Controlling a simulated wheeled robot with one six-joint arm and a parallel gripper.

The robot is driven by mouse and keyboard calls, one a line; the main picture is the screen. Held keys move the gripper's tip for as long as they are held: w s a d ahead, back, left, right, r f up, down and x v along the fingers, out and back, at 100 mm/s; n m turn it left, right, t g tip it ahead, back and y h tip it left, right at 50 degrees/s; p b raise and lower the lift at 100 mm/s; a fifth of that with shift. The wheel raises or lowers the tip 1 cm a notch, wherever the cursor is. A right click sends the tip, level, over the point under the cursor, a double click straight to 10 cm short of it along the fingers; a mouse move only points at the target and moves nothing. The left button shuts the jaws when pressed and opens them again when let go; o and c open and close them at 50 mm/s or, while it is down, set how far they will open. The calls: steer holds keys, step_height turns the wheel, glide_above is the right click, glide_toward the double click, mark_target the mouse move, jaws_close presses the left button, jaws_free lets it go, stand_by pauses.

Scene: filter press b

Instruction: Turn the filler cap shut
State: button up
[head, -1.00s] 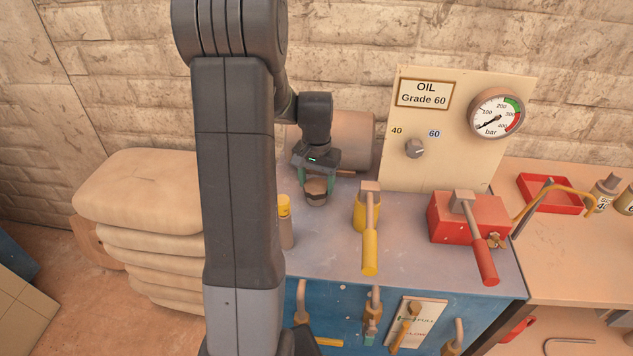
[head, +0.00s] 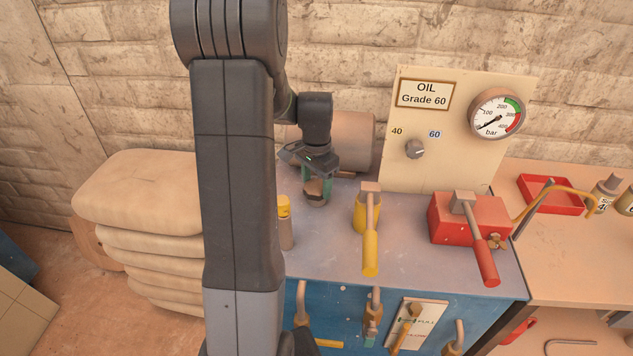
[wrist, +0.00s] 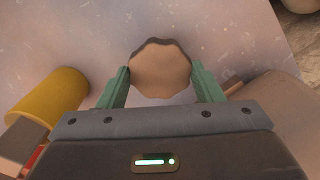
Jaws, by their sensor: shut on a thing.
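The filler cap (head: 315,186) is a round, brownish cap with a scalloped edge. It sits on a short neck on top of the blue press unit. In the wrist view the cap (wrist: 160,68) lies between the two green fingers of my gripper (wrist: 161,80), one on each side. In the head view my gripper (head: 317,184) points down over the cap and is shut on it. The fingers partly hide the cap there. I cannot tell how tightly the cap is screwed on.
A yellow-handled lever (head: 370,240) and a red block with a red-handled lever (head: 470,222) stand to the right. A yellow-topped bottle (head: 285,225) is close on the left. A cylinder (head: 355,140) lies behind. The panel with gauge (head: 497,113) stands at the back right.

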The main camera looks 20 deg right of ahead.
mark_target(316, 185)
steer(key=o, duration=1)
steer(key=shift+c, duration=0.2)
step_height(316, 185, up, 14)
steer(key=shift+f, duration=0.15)
step_height(316, 185, down, 14)
steer(key=shift+r, duration=0.1)
stand_by(0.6)
